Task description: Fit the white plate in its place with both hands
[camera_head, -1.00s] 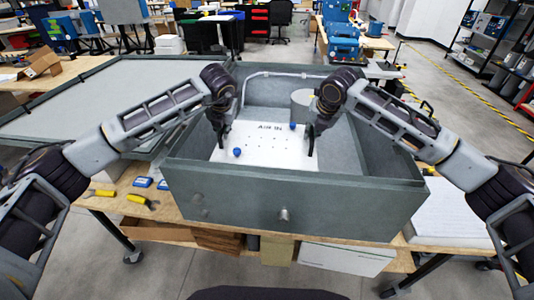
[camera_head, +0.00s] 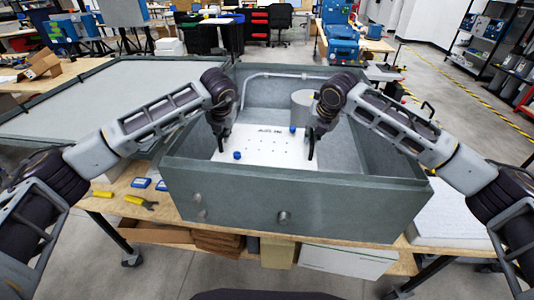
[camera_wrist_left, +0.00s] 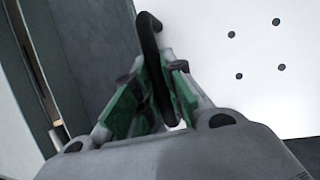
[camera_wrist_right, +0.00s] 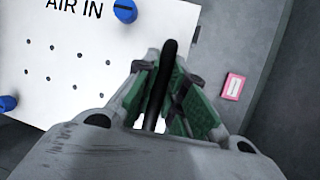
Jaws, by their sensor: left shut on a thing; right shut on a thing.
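The white plate (camera_head: 264,147) is inside the grey open-topped box (camera_head: 350,205), with lettering, small holes and blue knobs facing up. My left gripper (camera_head: 222,147) is shut on a dark handle (camera_wrist_left: 150,30) at the plate's left edge. My right gripper (camera_head: 311,150) is shut on another dark handle (camera_wrist_right: 168,55) at its right edge. The plate shows beside the fingers in the left wrist view (camera_wrist_left: 245,90) and in the right wrist view (camera_wrist_right: 70,75), where it reads "AIR IN". The box front hides the plate's near edge; I cannot tell whether it is seated.
A grey cylinder (camera_head: 303,105) and a pipe (camera_head: 270,75) are at the back of the box. A small pink-and-white label (camera_wrist_right: 233,86) is beside the plate. A large grey panel (camera_head: 110,95) lies left of the box. Yellow-handled tools (camera_head: 138,201) lie on the bench.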

